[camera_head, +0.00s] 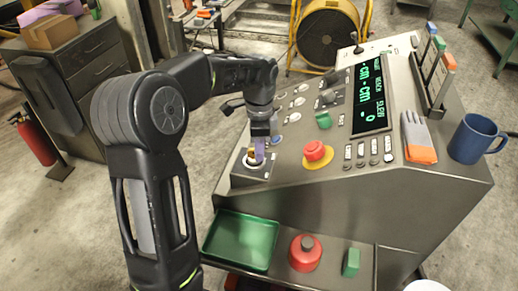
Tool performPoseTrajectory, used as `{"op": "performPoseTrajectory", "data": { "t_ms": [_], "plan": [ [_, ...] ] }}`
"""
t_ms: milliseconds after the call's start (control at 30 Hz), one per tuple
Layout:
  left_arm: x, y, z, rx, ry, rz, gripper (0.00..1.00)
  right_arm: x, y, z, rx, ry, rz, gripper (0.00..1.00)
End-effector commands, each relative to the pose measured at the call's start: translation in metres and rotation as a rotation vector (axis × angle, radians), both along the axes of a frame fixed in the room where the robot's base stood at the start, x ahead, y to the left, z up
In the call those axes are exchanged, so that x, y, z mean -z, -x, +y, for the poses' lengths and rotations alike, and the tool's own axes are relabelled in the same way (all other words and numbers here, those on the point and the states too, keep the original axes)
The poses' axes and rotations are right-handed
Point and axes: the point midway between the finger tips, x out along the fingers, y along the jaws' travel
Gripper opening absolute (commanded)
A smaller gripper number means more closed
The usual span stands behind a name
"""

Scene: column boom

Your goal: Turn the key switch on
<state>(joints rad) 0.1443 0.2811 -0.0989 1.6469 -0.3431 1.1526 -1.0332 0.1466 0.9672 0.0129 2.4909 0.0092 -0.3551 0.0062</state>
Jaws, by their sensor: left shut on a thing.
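The key switch (253,168) sits on a small raised box at the lower left corner of the sloped control console (330,185). My left arm comes in from the left and reaches over the console's left edge. My left gripper (259,143) points down at the switch and is shut on the key. Small yellow and purple parts show at the fingertips, right above the switch. The gripper hides most of the key, and I cannot tell which way it is turned. My right gripper is not in view.
A red emergency button (316,151) and a green button (323,120) stand near the switch. A lit display (371,98) and a blue mug (475,139) are to the right. A green tray (241,241) and a red round container (305,252) sit on the lower shelf.

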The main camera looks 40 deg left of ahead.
Motion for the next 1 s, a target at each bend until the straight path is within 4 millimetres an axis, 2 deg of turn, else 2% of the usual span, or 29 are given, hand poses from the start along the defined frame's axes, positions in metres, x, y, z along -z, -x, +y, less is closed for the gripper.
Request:
{"op": "performPoseTrajectory", "data": {
  "t_ms": [700, 1000],
  "plan": [
    [-0.001, 0.009, -0.003, 0.677, -0.001, -0.002, 0.00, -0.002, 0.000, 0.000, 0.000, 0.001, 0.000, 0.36],
    [-0.001, 0.012, -0.002, 0.905, -0.001, -0.003, 0.00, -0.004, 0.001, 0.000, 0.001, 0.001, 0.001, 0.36]
  ]
}}
